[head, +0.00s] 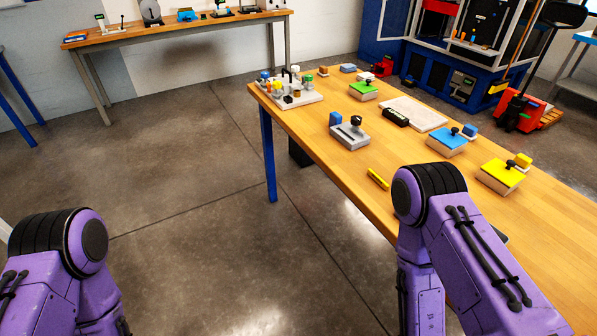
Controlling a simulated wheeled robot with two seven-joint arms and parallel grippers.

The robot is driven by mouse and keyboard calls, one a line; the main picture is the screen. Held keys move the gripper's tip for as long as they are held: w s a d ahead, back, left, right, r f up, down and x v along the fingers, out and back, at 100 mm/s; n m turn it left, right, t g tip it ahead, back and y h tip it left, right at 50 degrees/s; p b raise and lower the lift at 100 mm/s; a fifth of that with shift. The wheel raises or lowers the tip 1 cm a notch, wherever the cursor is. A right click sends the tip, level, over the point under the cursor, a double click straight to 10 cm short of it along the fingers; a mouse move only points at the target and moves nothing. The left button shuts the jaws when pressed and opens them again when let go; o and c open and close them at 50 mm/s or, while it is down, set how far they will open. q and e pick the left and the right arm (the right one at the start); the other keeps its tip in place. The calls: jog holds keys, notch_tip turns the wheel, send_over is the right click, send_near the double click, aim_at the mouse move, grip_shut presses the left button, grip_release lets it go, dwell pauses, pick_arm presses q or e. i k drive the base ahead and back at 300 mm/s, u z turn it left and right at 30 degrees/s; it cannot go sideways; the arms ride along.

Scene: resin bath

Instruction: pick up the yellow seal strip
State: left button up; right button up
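A small yellow strip (377,179), which looks like the yellow seal strip, lies on the wooden table (330,182) close to its left edge. It is just left of my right arm's purple elbow. My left arm shows at the lower left, over the floor and away from the table. My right arm shows at the lower right, in front of part of the table. Neither gripper is in view, so I cannot tell what they hold.
A grey block with a black knob (349,134) stands behind the strip. Green (364,91), blue (447,142) and yellow-topped blocks (501,176), a pale slab (414,112) and a white rack (294,98) also stand there. The table around the strip is bare.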

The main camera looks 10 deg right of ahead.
aim_at(379, 180)
jog(key=u, duration=0.65)
jog(key=i, duration=1.85)
jog(key=z, duration=2.15)
